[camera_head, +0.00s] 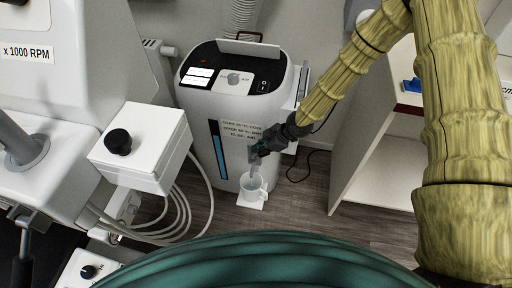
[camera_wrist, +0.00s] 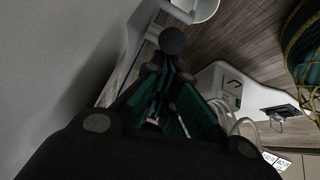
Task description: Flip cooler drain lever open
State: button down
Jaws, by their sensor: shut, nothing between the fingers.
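The cooler (camera_head: 208,135) is a tall white unit with a black top panel, standing on the floor in the head view. Its drain tap is low on the front, largely hidden by my gripper (camera_head: 258,152). In the wrist view a pale tap arm (camera_wrist: 148,22) with a dark round lever knob (camera_wrist: 171,40) lies just ahead of my gripper (camera_wrist: 168,78). The fingers are shut and empty; whether they touch the knob I cannot tell. A white cup (camera_head: 252,188) stands below the tap, and part of it shows in the wrist view (camera_wrist: 205,8).
A white box with a black knob (camera_head: 118,141) and several hanging hoses (camera_head: 178,215) are left of the cooler. A white open cabinet (camera_head: 375,165) stands at the right. A black cable (camera_head: 300,172) lies on the wood floor between them.

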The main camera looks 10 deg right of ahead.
aim_at(268, 154)
jog(key=shift+s+d+f+t+y, duration=0.15)
jog(key=shift+d+f+t+y, duration=0.1)
jog(key=shift+d+y, duration=0.25)
jog(key=shift+s+d+f+t+y, duration=0.2)
jog(key=shift+d+y, duration=0.15)
jog(key=shift+y, duration=0.15)
jog(key=shift+s+d+f+b, duration=0.2)
jog(key=shift+d+f+b, duration=0.1)
jog(key=shift+d+f, duration=0.4)
jog(key=shift+s+d+f, duration=0.1)
jog(key=shift+s+d, duration=0.05)
jog(key=shift+d, duration=0.1)
notch_tip(268, 154, up, 5)
jog(key=a+p, duration=0.2)
jog(key=p, duration=0.1)
jog(key=s+d+r, duration=0.3)
jog(key=d+r, duration=0.1)
jog(key=d, duration=0.3)
jog(key=shift+s+d+r+b, duration=0.15)
jog(key=shift+d+r+b, duration=0.2)
jog(key=shift+b, duration=0.1)
